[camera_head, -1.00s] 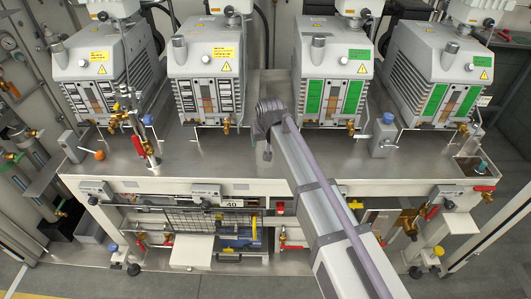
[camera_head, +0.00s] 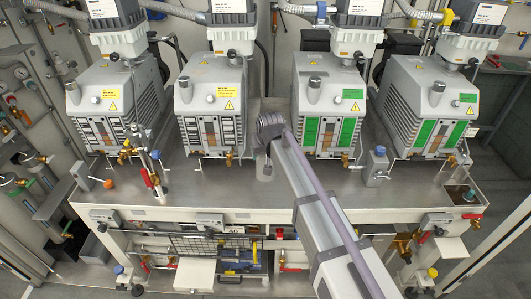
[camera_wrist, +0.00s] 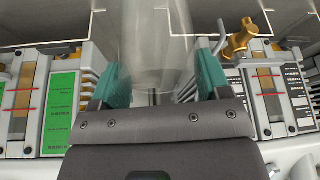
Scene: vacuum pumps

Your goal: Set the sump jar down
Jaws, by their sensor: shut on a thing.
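The sump jar (camera_wrist: 155,45) is a clear, see-through vessel in the wrist view. It sits between the teal fingers of my gripper (camera_wrist: 159,75), which is shut on it. The jar's far end runs out of the top of the wrist view. In the head view my gripper (camera_head: 266,130) is in front of the gap between the two middle pumps, over the grey bench top (camera_head: 330,190).
A yellow-labelled pump (camera_head: 215,90) stands left of my gripper and a green-panelled pump (camera_head: 330,90) right of it. Brass drain valves (camera_head: 229,158) stick out at the pump fronts. A red-handled valve post (camera_head: 150,175) rises at left. A grey bracket (camera_head: 376,168) with a blue knob stands at right.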

